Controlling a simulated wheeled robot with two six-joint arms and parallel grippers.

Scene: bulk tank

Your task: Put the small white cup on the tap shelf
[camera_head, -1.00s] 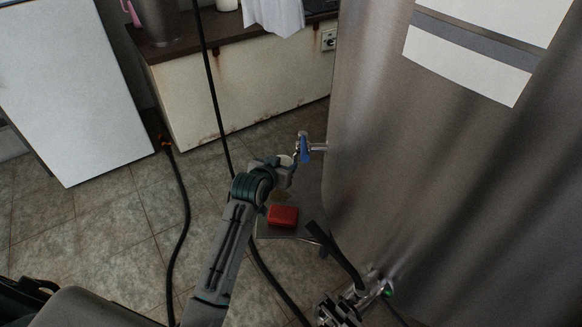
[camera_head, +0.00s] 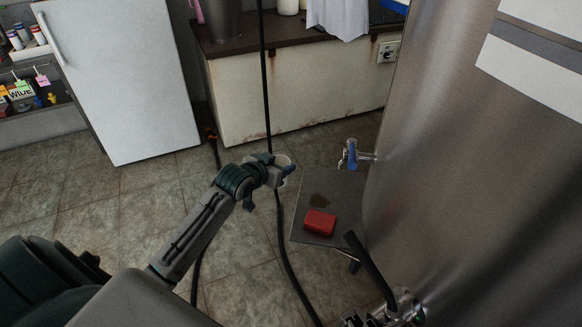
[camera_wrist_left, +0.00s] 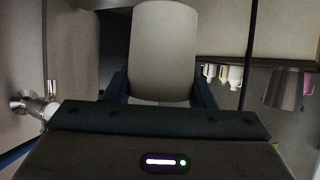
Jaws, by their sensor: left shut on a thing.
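The small white cup (camera_head: 283,161) is held at the end of my left arm in the head view, partly hidden by the gripper. In the left wrist view the cup (camera_wrist_left: 163,50) fills the space between the fingers. My left gripper (camera_head: 277,172) is shut on it. The tap shelf (camera_head: 343,190) is a grey plate beside the steel tank, right of the gripper. A red block (camera_head: 320,222) and a brown stain are on it. The blue-handled tap (camera_head: 352,155) sticks out of the tank above the shelf. The gripper is apart from both. My right gripper is not in view.
The steel tank (camera_head: 450,150) fills the right side. A black-handled valve (camera_head: 372,272) is low on it. A dark hose (camera_head: 279,222) hangs close to the gripper. A counter (camera_head: 290,100) and white fridge (camera_head: 120,75) stand behind. Tiled floor lies open at left.

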